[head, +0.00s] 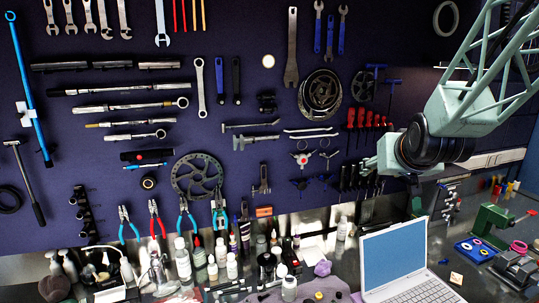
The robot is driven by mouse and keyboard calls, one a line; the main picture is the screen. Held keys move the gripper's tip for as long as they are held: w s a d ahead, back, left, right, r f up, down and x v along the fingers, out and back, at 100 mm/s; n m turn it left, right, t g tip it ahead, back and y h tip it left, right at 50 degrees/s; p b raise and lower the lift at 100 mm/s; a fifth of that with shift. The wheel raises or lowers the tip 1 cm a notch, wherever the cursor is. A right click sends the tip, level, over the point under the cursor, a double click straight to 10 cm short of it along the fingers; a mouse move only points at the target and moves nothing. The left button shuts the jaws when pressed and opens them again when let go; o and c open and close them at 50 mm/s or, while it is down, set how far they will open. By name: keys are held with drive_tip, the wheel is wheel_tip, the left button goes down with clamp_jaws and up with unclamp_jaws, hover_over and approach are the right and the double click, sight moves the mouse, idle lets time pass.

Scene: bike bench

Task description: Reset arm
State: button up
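Part of my arm, a pale green lattice link with a black round joint, reaches in from the upper right of the head view in front of the tool wall. I make out no gripper fingers in this view, so whether my gripper is open or shut, or holds anything, does not show. The task names no object.
A dark tool wall (245,100) holds wrenches, pliers and discs. Several bottles crowd the bench below. An open laptop (395,255) stands below my arm. A green vise-like tool (490,220) and a blue tray (474,250) are at right.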

drive_tip(key=s+a+f+g+b, duration=0.2)
drive_tip(key=s+a, duration=0.2)
drive_tip(key=s, duration=1.1)
drive_tip(key=s+a+f+n+g+y+b, duration=0.1)
drive_tip(key=s+a, duration=0.3)
drive_tip(key=s, duration=1.2)
drive_tip(key=s+a+f+g+b, duration=0.3)
drive_tip(key=s+a+f+g, duration=0.1)
drive_tip(key=s, duration=1.2)
drive_tip(key=shift+n+y+b, duration=0.3)
drive_tip(key=shift+y, duration=0.1)
drive_tip(key=shift+c, duration=0.7)
